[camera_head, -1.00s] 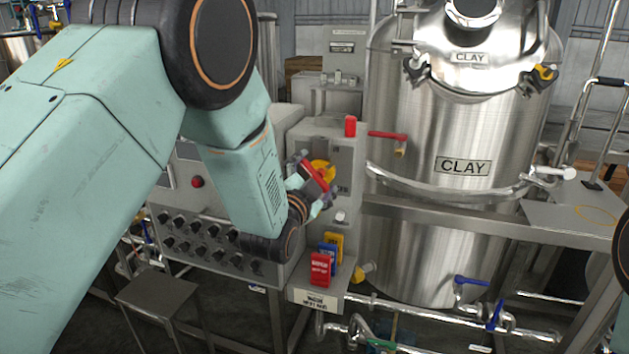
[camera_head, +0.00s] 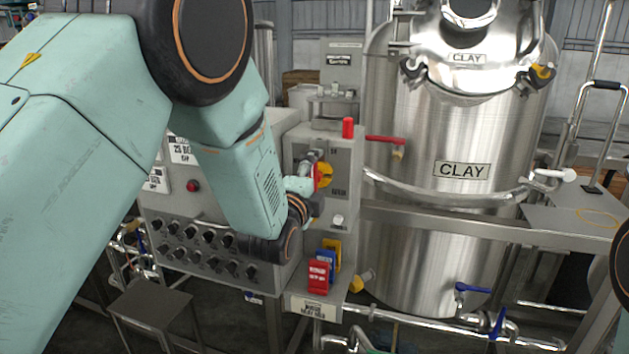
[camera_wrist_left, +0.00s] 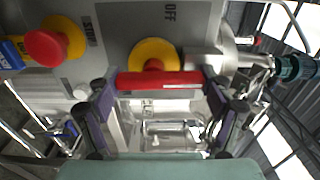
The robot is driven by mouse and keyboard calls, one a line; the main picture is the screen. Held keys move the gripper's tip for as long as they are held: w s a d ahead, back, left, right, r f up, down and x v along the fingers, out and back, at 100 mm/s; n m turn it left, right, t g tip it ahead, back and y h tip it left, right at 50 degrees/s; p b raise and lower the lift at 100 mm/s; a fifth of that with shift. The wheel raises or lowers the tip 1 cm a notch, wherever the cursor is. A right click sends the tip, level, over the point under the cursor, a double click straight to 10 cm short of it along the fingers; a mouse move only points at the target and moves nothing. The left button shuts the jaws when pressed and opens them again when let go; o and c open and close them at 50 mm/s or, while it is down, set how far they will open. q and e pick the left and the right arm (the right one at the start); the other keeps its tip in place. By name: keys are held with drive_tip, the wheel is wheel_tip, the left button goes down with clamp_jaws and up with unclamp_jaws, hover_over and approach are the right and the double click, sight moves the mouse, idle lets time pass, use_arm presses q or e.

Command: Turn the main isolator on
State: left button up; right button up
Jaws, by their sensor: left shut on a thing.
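The main isolator has a red handle (camera_head: 317,178) on a yellow disc (camera_head: 326,174), set on the front of a grey box (camera_head: 345,210) right of the button panel. In the left wrist view the red handle (camera_wrist_left: 160,81) crosses the middle, in front of the yellow disc (camera_wrist_left: 154,54), with an OFF label above. My left gripper (camera_head: 313,177) is at the handle and partly hides it. In the left wrist view its fingers (camera_wrist_left: 160,88) are at the handle's two ends, shut on it. My right gripper is not in view.
A red button on yellow (camera_wrist_left: 46,47) sits beside the isolator in the wrist view. Red, blue and yellow tags (camera_head: 319,276) hang below the box. A red lamp (camera_head: 348,127) tops it. The steel CLAY tank (camera_head: 430,230) stands close to the right, with a red-handled valve (camera_head: 384,139).

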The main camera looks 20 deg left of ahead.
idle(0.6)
use_arm(q)
drive_tip(key=o, duration=1.1)
drive_tip(key=s, duration=1.2)
drive_tip(key=shift+a, duration=0.2)
drive_tip(key=shift+w, duration=0.1)
drive_tip(key=w, duration=1.2)
drive_tip(key=shift+d, duration=0.2)
